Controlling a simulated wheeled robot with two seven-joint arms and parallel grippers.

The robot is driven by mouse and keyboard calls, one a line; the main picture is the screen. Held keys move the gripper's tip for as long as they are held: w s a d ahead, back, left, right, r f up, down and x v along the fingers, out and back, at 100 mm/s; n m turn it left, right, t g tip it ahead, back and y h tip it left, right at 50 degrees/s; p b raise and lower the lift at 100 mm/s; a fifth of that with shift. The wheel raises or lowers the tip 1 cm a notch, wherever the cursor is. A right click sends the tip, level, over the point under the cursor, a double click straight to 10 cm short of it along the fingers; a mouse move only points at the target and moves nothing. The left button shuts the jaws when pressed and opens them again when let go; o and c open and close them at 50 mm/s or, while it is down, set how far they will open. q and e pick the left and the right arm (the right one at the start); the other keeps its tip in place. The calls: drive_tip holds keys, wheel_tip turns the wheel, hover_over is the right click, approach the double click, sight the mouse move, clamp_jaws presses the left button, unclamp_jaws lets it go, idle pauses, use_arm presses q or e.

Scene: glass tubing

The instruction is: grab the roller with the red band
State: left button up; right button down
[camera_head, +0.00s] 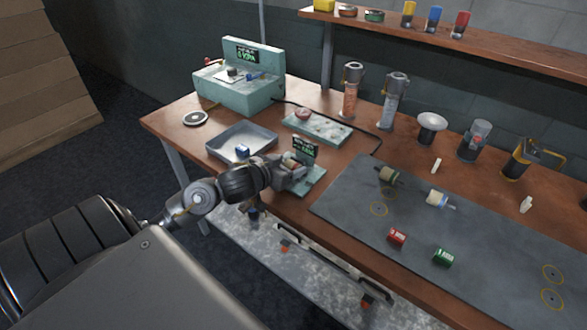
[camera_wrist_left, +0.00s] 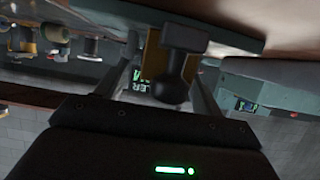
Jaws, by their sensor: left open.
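My left gripper (camera_head: 298,178) is open at a small teal station (camera_head: 314,180) with a lit display (camera_head: 305,148), near the table's front edge. In the left wrist view, a dark spool-shaped part (camera_wrist_left: 180,65) with a tan part beside it shows between the open fingers; I cannot tell whether they touch it. A roller with olive ends (camera_head: 389,176) and a pale roller with a blue band (camera_head: 438,198) lie on the grey mat. My right gripper is out of view.
A red can (camera_head: 397,237) and a green can (camera_head: 442,257) are on the mat (camera_head: 340,200). A metal tray (camera_head: 222,147) is left of the gripper. A teal plate (camera_head: 330,132) and glass tubes (camera_head: 350,95) stand behind. The mat's right part is mostly clear.

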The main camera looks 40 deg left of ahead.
use_arm(q)
drive_tip(key=c, duration=1.1)
drive_tip(key=shift+w, duration=0.1)
drive_tip(key=shift+r, duration=0.1)
drive_tip(key=shift+r+p, duration=0.4)
drive_tip(key=shift+r, duration=0.2)
drive_tip(key=r, duration=0.1)
drive_tip(key=r+p, duration=0.1)
drive_tip(key=shift+s+a+r, duration=0.15)
drive_tip(key=shift+s+r, duration=0.05)
drive_tip(key=shift+r, duration=0.15)
drive_tip(key=s+a+r+p, duration=0.5)
drive_tip(key=s+r, duration=0.4)
drive_tip(key=s, duration=0.3)
drive_tip(key=shift+s+a+p, duration=0.15)
drive_tip(key=shift+a+p, duration=0.2)
drive_tip(key=shift+a, duration=0.05)
